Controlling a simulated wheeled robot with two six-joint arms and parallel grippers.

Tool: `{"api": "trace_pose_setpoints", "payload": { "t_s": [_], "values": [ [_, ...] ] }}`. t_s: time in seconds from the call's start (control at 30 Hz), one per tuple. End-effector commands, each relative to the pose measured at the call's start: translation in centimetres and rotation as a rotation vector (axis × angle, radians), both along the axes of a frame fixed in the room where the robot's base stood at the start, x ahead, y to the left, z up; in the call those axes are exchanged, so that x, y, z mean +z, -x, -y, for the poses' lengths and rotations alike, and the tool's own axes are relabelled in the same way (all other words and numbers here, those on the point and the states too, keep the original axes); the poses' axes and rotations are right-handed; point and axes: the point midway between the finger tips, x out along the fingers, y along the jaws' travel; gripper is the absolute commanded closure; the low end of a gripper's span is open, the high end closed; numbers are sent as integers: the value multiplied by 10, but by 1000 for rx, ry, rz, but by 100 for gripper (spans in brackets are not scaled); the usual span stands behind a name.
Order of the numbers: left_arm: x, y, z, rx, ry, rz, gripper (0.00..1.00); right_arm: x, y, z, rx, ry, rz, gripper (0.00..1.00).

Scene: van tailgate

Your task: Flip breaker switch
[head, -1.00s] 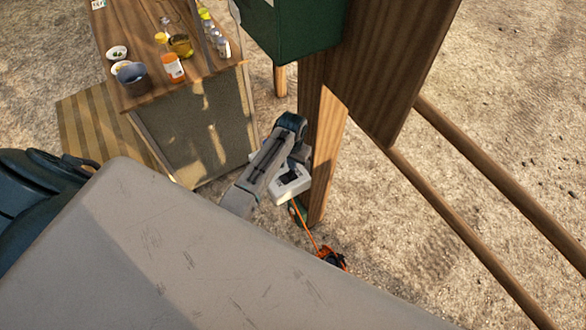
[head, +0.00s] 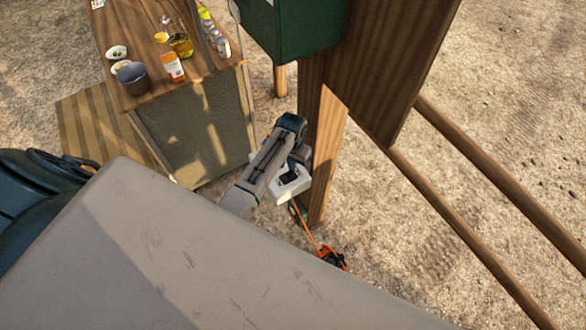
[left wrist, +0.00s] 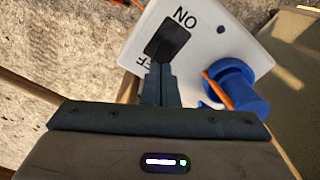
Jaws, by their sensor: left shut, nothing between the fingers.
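The white breaker box (left wrist: 206,38) fills the upper part of the left wrist view, tilted, with "ON" printed beside the far end of its black switch (left wrist: 168,38). Letters of "OFF" are partly hidden at the near end. My left gripper (left wrist: 161,67) is shut and empty, its fingertips over the near, OFF end of the switch. I cannot tell whether they touch it. In the head view the box (head: 291,192) is beside a wooden post, with my left arm reaching over it. The rocker's tilt is unclear. My right gripper is not in view.
A blue plug (left wrist: 235,84) with an orange cable is on the box, right of my fingers. The wooden post (head: 325,150) stands close to the arm. An orange item (head: 331,257) lies on the ground. A counter (head: 135,60) with bottles and bowls is at back left.

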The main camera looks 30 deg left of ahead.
Motion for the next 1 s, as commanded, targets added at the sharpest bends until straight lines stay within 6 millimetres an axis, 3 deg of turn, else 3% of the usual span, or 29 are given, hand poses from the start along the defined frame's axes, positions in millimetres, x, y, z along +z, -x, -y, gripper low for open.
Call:
{"api": "trace_pose_setpoints", "payload": {
  "t_s": [1.0],
  "values": [
    [-14, 0, 0, 0, 0, -1, 100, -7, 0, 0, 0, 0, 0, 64]
  ]
}}
